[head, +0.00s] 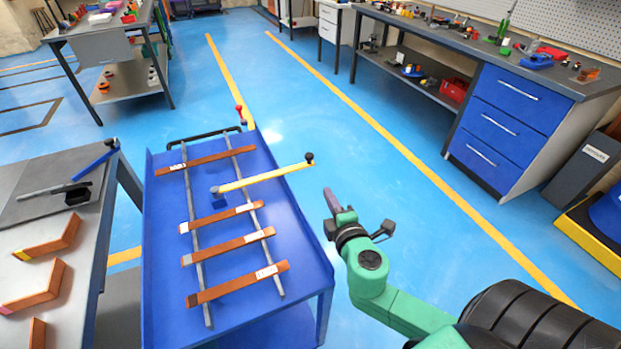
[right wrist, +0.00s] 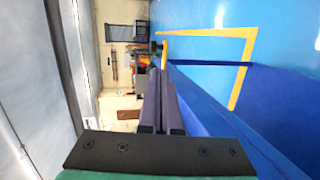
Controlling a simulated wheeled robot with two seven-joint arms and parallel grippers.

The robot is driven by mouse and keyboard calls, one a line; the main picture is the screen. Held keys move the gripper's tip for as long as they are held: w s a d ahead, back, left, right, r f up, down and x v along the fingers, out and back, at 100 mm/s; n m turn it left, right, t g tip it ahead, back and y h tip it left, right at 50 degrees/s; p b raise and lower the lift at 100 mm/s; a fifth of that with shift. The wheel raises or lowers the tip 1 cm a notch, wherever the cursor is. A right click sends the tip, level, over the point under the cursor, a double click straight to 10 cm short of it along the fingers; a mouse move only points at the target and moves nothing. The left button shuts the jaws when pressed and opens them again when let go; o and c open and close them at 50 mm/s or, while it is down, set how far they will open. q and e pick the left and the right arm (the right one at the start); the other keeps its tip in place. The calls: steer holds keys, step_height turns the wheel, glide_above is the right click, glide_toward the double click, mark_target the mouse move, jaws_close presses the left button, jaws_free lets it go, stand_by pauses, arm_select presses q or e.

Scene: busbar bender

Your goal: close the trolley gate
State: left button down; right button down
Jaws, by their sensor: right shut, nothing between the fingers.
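The blue trolley (head: 160,260) stands left of centre in the head view. Its gate appears to be the yellow bar (head: 255,181), with a black knob (head: 309,158) at its outer end. The bar runs from a small blue mount (head: 220,201) over the trolley, and its knob end sticks out past the right edge. My right gripper (head: 331,199) is shut and empty, over the floor right of the trolley, a little nearer than the knob and apart from it. Its closed fingers show in the right wrist view (right wrist: 160,105). My left gripper is not in view.
Several copper bars (head: 235,285) lie across two rails on the trolley. A red-knobbed lever (head: 239,112) stands at its far right corner. A grey table (head: 95,235) is close on the left; a blue drawer bench (head: 500,125) stands right. The floor (head: 400,195) between is clear.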

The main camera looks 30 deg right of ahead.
mark_target(310, 158)
steer(key=x, duration=0.4)
steer(key=r+p+x, duration=0.1)
steer(key=x, duration=0.7)
steer(key=shift+w+a+r+p, duration=0.1)
steer(key=shift+w+r+p, duration=0.15)
steer(key=shift+w+p, duration=0.2)
steer(key=shift+w+f, duration=0.1)
steer(key=shift+w, duration=0.4)
